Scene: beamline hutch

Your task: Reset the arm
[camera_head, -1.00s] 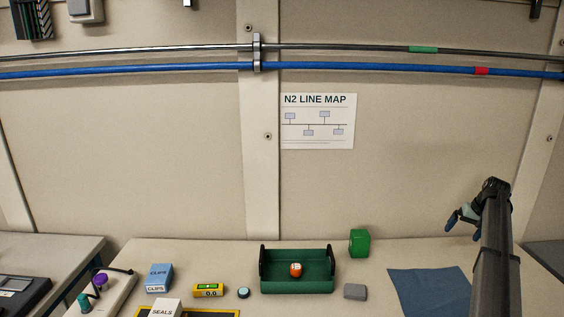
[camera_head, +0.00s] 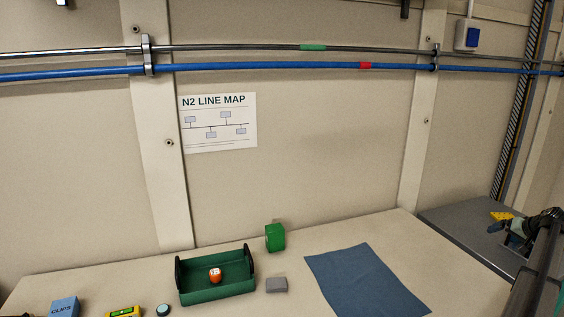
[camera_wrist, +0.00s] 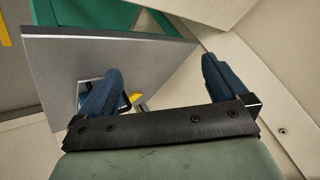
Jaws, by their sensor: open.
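My gripper (camera_wrist: 160,90) shows in the wrist view with its two blue fingers spread wide apart and nothing between them. In the head view my gripper (camera_head: 510,232) is at the far right edge, beyond the right side of the bench and over a grey side surface. My arm partly hides it there.
A green tray (camera_head: 222,290) holding an orange item (camera_head: 215,275) stands on the bench. Beside it are a green block (camera_head: 275,238), a grey block (camera_head: 277,285) and a blue cloth (camera_head: 367,280). A grey side surface (camera_head: 465,222) lies right of the bench.

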